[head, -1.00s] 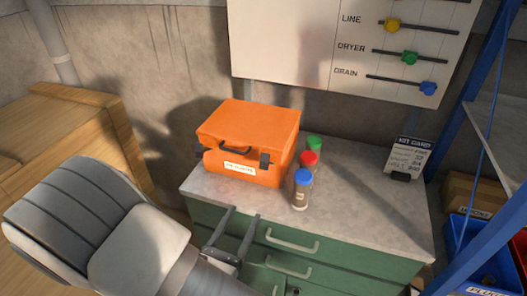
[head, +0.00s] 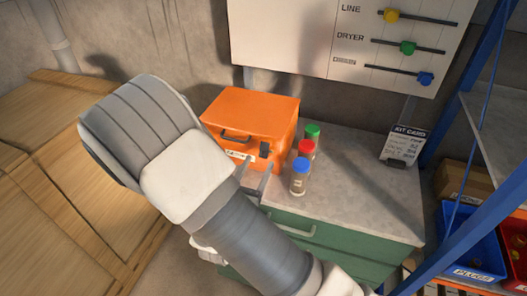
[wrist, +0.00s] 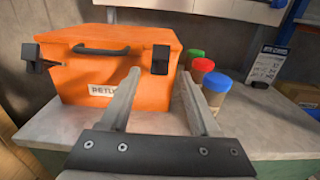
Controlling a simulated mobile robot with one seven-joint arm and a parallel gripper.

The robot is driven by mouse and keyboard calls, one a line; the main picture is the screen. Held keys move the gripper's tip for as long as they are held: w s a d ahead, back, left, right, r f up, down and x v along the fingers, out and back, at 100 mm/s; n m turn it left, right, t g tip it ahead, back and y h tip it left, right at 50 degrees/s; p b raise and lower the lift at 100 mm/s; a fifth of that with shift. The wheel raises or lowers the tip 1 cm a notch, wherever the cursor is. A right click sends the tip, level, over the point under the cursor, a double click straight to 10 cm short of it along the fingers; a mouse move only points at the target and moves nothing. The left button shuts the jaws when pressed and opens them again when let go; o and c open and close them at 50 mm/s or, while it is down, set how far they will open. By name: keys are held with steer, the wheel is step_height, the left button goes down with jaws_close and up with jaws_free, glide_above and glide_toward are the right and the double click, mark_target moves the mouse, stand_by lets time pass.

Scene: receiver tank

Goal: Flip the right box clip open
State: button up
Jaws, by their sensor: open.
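The orange box (head: 250,113) stands on the grey worktop (head: 345,180) against the wall, its lid down. Its right clip (wrist: 160,59) is a dark block on the front right, sticking out from the face; it also shows in the head view (head: 265,150). The left clip (wrist: 32,58) is dark and sits at the front left in the wrist view. A black handle (wrist: 101,49) lies between them. My gripper (wrist: 160,78) is open and empty in front of the box's right side. Its left finger points just left of and below the right clip, and its right finger is right of it.
Three jars with green (head: 312,130), red (head: 306,147) and blue (head: 301,165) lids stand close to the box's right. A kit card (head: 405,143) stands farther right. Green drawers (head: 345,235) with handles are below the worktop. A blue rack post (head: 480,120) is at right.

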mark_target(263, 155)
steer(key=x, duration=0.5)
steer(key=shift+w, duration=0.1)
jaws_close()
